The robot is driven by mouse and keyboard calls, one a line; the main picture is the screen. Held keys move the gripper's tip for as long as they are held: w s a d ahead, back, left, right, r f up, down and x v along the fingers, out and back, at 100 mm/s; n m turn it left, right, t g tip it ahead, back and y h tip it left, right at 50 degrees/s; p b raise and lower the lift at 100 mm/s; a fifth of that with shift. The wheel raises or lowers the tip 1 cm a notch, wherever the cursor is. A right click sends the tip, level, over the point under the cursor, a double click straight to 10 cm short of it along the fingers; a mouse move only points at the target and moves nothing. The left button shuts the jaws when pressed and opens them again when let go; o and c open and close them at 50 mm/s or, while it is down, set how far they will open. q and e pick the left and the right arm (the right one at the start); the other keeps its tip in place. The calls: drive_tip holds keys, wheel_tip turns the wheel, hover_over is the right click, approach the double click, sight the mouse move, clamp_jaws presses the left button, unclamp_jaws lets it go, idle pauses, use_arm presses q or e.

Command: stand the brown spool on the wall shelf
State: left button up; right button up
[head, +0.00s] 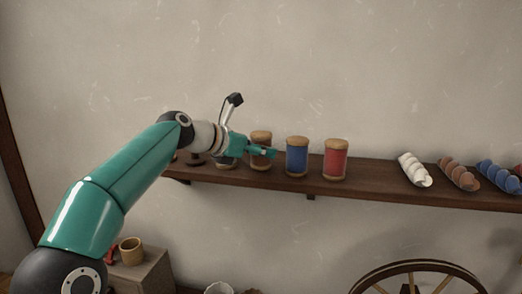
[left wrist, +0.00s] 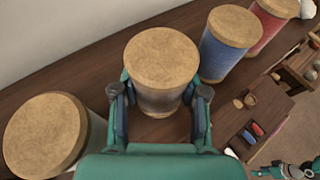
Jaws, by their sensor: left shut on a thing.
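A small teal part of mine (left wrist: 290,171), perhaps the right gripper, shows at the lower right.
A blue spool (head: 297,157) and a red spool (head: 335,160) stand to the right. Several twisted rolls (head: 414,170) lie farther right. A wheel (head: 417,266) is below the shelf.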

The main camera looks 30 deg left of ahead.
use_arm(q)
drive_tip(key=shift+f, duration=0.35)
drive_tip(key=o, duration=1.3)
drive_tip(key=shift+o, duration=0.2)
